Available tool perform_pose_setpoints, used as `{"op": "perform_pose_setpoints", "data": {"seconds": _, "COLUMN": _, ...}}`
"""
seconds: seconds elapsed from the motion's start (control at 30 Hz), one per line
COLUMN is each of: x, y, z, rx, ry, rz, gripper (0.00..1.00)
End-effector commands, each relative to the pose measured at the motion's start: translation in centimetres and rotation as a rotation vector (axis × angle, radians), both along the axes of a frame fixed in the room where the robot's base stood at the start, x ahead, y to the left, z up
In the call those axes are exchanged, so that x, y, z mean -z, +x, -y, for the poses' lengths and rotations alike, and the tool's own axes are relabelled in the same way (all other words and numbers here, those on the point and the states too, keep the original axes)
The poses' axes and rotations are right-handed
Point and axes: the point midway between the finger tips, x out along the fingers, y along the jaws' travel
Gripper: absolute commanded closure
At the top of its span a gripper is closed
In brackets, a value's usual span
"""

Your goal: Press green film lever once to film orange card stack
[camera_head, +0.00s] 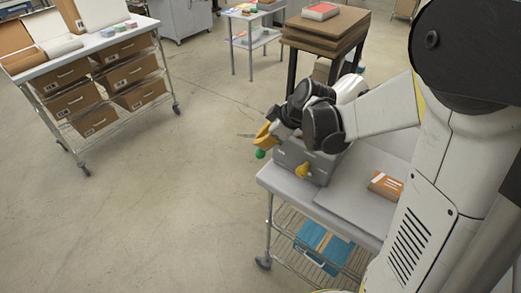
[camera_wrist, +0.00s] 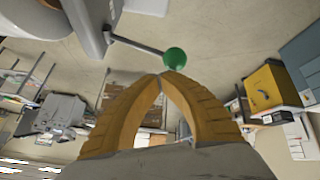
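The green film lever shows as a green ball knob (camera_head: 260,154) at the left side of the grey laminator (camera_head: 297,162). In the wrist view the green knob (camera_wrist: 175,57) sits on a thin grey rod from the machine. My gripper (camera_head: 266,134) has yellow fingers and is just above the knob in the head view. In the wrist view its fingertips (camera_wrist: 163,78) meet with nothing between them, close by the knob; I cannot tell whether they touch it. The orange card stack (camera_head: 386,186) lies on the table to the right of the laminator.
A cart with brown drawers (camera_head: 75,103) stands at left. Open floor (camera_head: 190,170) lies between.

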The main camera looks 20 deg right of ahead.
Motion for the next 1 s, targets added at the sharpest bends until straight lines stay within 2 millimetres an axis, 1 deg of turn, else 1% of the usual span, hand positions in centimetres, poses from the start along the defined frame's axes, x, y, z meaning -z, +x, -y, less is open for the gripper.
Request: {"op": "perform_pose_setpoints", "data": {"seconds": 1.0, "x": 1.0, "y": -0.2, "z": -0.2, "rx": 0.000, "ry": 0.000, "rz": 0.000, "gripper": 1.00}}
